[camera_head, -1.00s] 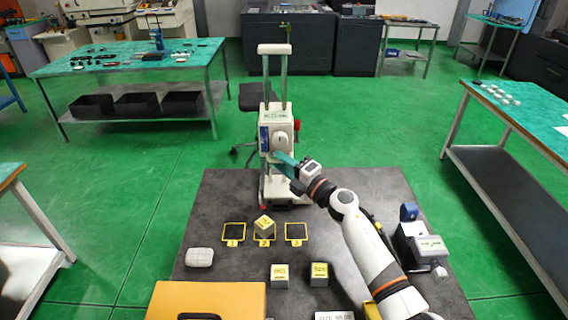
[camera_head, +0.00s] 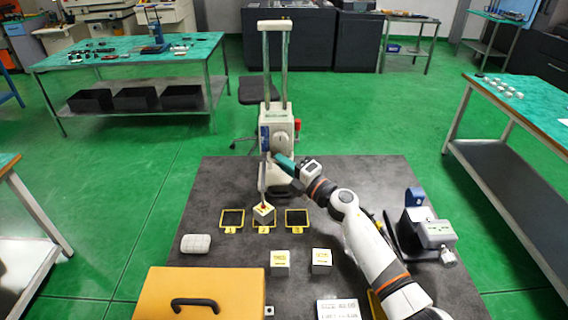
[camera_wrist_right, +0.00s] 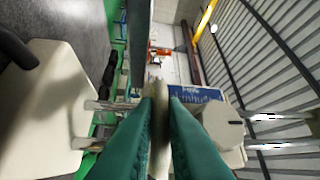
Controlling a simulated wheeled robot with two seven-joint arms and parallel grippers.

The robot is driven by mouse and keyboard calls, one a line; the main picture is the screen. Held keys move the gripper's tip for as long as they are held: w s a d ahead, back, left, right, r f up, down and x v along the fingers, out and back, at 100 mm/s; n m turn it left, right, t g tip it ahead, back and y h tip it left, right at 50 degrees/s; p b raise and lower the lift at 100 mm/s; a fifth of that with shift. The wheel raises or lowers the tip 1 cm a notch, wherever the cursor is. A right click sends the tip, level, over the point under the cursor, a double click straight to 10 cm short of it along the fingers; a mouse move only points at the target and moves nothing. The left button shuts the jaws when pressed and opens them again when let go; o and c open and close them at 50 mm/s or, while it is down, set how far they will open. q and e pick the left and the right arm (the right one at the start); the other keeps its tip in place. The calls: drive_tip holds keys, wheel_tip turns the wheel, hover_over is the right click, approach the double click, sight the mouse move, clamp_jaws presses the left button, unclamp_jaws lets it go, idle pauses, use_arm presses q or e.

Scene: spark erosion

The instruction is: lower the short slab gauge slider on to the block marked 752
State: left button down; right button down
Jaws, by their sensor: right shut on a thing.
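The white gauge (camera_head: 279,129) stands up at the far edge of the dark table, with two upright columns and a crossbar on top. A thin rod with a red tip reaches down from its left side to the top of the pale block (camera_head: 264,216) at square 2; I cannot tell whether they touch. The number on this block is too small to read. My right gripper (camera_head: 284,163) is shut at the lower part of the gauge. In the right wrist view its teal fingers (camera_wrist_right: 160,98) close on a thin beige part, likely the slider. My left gripper is out of view.
Empty yellow-framed squares 1 (camera_head: 232,219) and 3 (camera_head: 297,219) flank the block. Two more blocks (camera_head: 280,262) (camera_head: 321,261) sit nearer. A white rounded object (camera_head: 196,243), an orange case (camera_head: 200,293) and a grey device (camera_head: 433,234) are around them.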

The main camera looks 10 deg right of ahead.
drive_tip(key=shift+f, duration=0.4)
drive_tip(key=c, duration=1.6)
unclamp_jaws()
drive_tip(key=shift+o, duration=0.6)
drive_tip(key=shift+r, duration=0.1)
drive_tip(key=p+v, duration=0.2)
drive_tip(key=v, duration=1)
